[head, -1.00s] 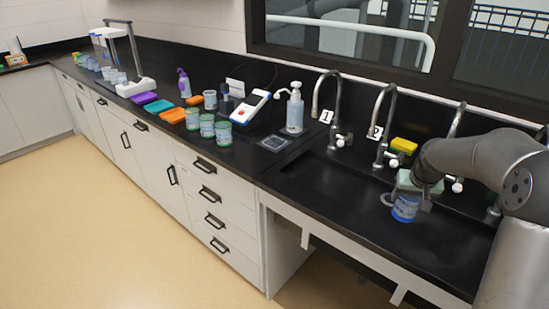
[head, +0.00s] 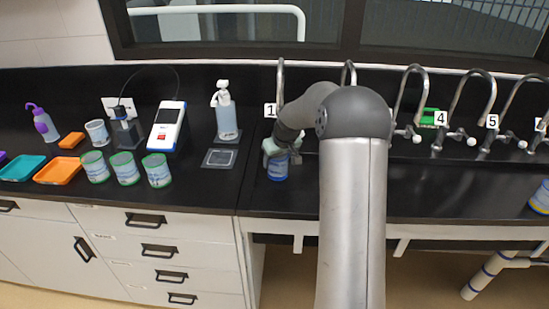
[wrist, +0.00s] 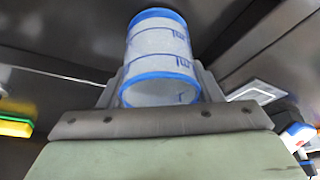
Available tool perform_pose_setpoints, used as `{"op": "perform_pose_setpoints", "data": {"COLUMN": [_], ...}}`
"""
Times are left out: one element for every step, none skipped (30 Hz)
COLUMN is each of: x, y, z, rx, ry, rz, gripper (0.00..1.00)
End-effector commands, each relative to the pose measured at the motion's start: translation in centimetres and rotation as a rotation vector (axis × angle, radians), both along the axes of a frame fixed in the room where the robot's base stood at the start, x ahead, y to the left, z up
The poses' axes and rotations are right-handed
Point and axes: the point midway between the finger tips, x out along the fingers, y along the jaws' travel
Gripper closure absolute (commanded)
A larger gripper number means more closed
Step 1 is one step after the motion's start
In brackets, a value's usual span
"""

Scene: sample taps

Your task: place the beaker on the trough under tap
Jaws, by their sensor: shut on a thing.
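The beaker (head: 278,172) has blue rims and blue marks. My gripper (head: 282,148) is shut on it near tap 1, at the left end of the black trough (head: 470,178). In the wrist view the beaker (wrist: 160,60) sits between the fingers, its near opening facing the camera. I cannot tell whether its base touches the trough. Tap 1 (head: 281,80) curves up just behind my gripper, beside its number label (head: 271,110). My arm hides much of the second tap (head: 349,72) and the middle of the trough.
More taps (head: 412,90) stand to the right. A soap bottle (head: 226,115), a flat plate (head: 219,158), a white meter (head: 167,125) and three green-rimmed beakers (head: 126,168) stand left. A yellow-green sponge (wrist: 15,127) shows in the wrist view.

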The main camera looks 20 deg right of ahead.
Motion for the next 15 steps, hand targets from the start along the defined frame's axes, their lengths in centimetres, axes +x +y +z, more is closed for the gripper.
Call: {"op": "perform_pose_setpoints", "data": {"x": [0.01,0.01,0.02,0.02,0.02,0.03,0.02,0.02,0.02,0.02,0.02,0.02,0.02,0.02,0.01], "y": [0.01,0.03,0.04,0.05,0.05,0.06,0.07,0.08,0.08,0.08,0.09,0.09,0.09,0.09,0.09], "z": [-0.05,-0.04,-0.02,-0.02,-0.02,-0.04,-0.11,-0.22,-0.39,-0.50,-0.48,-0.37,-0.37,-0.37,-0.36], "rx": [0.000,0.000,0.000,0.000,0.000,0.000,0.000,0.000,0.000,0.000,0.000,0.000,0.000,0.000,0.000], "ry": [0.000,-0.001,-0.001,-0.001,-0.001,-0.001,-0.001,0.000,0.000,0.000,0.000,0.000,0.000,0.000,0.000], "rz": [0.000,0.000,0.000,0.000,0.000,0.000,0.000,0.000,0.000,0.000,0.000,0.000,0.000,0.000,0.000], "gripper": [0.63,0.63,0.63,0.63,0.63,0.63,0.63,0.63,0.63,0.63,0.39,0.28,0.20,0.20,0.20]}}
